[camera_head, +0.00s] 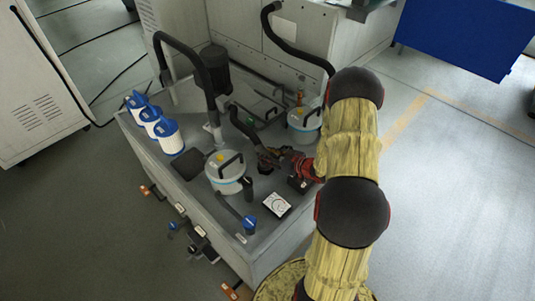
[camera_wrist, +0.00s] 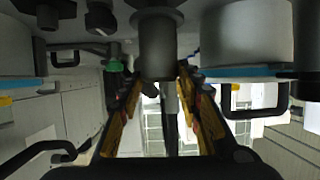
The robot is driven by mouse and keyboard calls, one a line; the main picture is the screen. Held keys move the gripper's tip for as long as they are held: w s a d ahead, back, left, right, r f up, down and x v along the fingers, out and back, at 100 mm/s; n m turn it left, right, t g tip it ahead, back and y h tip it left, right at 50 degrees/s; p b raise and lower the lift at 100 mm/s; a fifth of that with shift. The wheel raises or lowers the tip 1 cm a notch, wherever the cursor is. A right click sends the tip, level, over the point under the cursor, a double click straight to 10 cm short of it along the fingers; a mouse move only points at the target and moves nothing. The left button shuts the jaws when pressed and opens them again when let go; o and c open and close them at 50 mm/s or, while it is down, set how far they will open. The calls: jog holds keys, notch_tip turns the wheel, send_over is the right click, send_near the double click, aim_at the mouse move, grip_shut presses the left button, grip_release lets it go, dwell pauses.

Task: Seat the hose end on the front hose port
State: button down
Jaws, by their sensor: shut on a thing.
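My gripper (camera_head: 272,158) is low over the tank top, between two pale canisters, its fingers shut on the hose end. In the wrist view its yellow and black fingers (camera_wrist: 162,85) flank a dark grey cylinder (camera_wrist: 158,48), which looks like the hose end. A wider dark collar lies at its upper edge. The black hose (camera_head: 240,118) arches from behind towards the gripper. I cannot tell for sure which fitting is the front hose port. A short dark upright stub (camera_head: 248,188) stands beside the front canister (camera_head: 223,184). Contact between hose end and port is not visible.
The rear canister (camera_head: 303,136) stands close to my arm. A tall black pipe (camera_head: 185,47) arches over the tank. Several blue-topped white bottles (camera_head: 168,138) line its left edge. A white dial plate (camera_head: 277,204) and a blue-capped fitting (camera_head: 249,223) lie towards the front.

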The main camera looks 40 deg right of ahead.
jog(key=shift+f+b, duration=0.3)
jog(key=shift+f, duration=0.2)
jog(key=shift+f, duration=0.55)
dwell(1.8)
jog(key=c, duration=1.6)
grip_release()
jog(key=shift+o, duration=0.3)
jog(key=shift+f, duration=0.15)
jog(key=p+v, duration=0.5)
jog(key=v, duration=0.6)
